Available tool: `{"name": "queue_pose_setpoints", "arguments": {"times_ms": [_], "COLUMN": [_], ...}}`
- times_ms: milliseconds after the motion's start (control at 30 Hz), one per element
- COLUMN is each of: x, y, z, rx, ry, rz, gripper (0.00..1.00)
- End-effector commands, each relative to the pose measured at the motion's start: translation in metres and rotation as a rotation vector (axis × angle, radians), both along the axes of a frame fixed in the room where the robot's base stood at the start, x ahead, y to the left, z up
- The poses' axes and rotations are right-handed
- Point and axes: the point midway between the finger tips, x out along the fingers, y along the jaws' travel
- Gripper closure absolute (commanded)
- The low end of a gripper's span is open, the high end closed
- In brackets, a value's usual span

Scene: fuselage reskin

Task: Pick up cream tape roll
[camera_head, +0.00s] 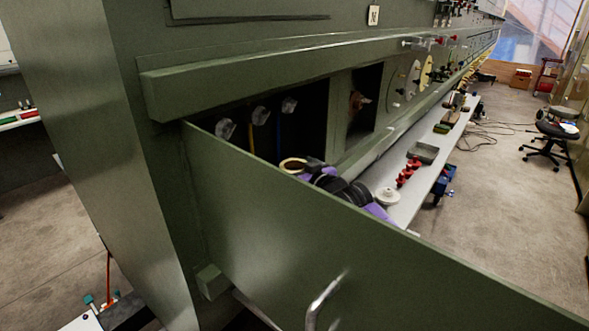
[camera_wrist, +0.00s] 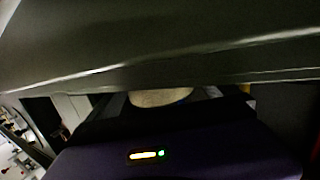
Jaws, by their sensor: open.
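The cream tape roll (camera_head: 293,164) shows in the head view just above the top edge of a green panel, in front of a dark recess. Its lower part is hidden by the panel. In the wrist view a tan, curved part of the roll (camera_wrist: 160,97) shows just beyond the purple gripper body. My gripper (camera_head: 314,164) is behind the panel, close to the right side of the roll, and is open. Its fingers are mostly hidden or dark, and I cannot tell whether they touch the roll.
The green panel (camera_head: 300,240) stands in front of my arm. A green ledge (camera_head: 260,75) juts out above the recess and also spans the top of the wrist view (camera_wrist: 150,45). A grey shelf (camera_head: 405,197) with red parts (camera_head: 408,172) and a white round item (camera_head: 387,196) runs right.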

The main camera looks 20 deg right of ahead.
Motion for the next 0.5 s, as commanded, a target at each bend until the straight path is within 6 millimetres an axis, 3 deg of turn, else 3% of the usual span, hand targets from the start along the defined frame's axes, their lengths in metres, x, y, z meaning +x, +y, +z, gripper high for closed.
{"name": "queue_pose_setpoints", "arguments": {"times_ms": [67, 400, 500], "x": [-0.0001, -0.0002, -0.0002], "y": [0.0001, 0.0, 0.0], "z": [0.0001, 0.0005, 0.0005], "rx": [0.0, -0.001, -0.001], "ry": [0.0, -0.001, -0.001], "rz": [0.0, 0.0, 0.0], "gripper": [0.04, 0.68, 0.68]}}
